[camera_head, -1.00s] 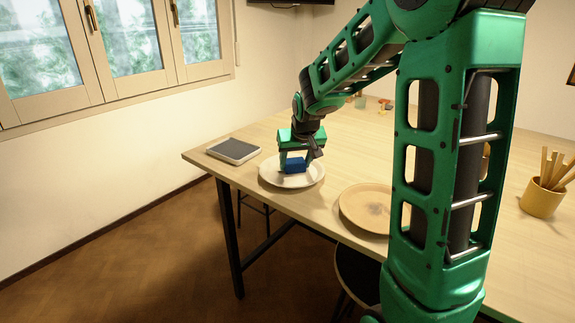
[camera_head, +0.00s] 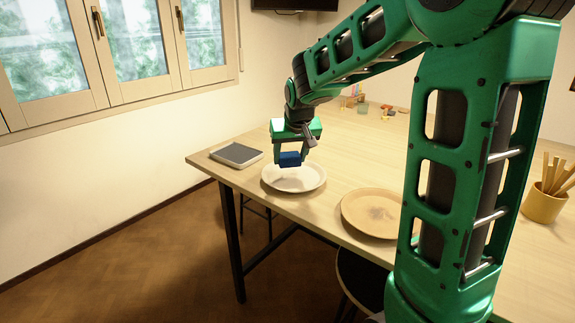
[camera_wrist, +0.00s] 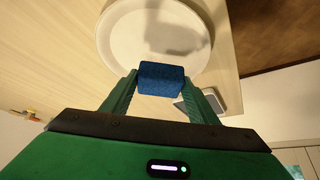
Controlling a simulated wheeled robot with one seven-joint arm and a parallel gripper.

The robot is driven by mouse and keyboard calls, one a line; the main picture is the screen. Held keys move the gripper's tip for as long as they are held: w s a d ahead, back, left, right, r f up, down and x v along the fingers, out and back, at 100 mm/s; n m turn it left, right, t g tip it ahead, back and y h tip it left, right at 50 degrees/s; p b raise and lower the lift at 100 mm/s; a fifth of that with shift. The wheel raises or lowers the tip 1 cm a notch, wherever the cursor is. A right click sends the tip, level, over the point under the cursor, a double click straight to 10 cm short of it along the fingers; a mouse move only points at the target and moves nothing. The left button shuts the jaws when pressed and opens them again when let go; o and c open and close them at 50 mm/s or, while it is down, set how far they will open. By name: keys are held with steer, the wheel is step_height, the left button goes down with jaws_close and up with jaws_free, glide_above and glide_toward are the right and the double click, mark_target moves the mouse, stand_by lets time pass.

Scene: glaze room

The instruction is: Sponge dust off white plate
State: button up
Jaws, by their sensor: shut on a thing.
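The white plate (camera_head: 295,180) lies on the table near its left end. No dust shows on it in the head view or in the wrist view (camera_wrist: 120,45). My gripper (camera_head: 289,160) is shut on a blue sponge (camera_head: 289,158) and holds it above the plate. In the wrist view the sponge (camera_wrist: 162,78) sits between the two green fingers, over the plate's near rim. A shadow falls on the plate, apart from the sponge.
A tan plate (camera_head: 372,213) with a darker patch in its middle lies right of the white plate. A flat grey-topped device (camera_head: 236,154) lies to the left. A yellow pot of sticks (camera_head: 545,200) stands far right. Small items (camera_head: 360,103) stand at the back.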

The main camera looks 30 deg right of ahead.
mark_target(289, 153)
steer(key=shift+r, duration=1.55)
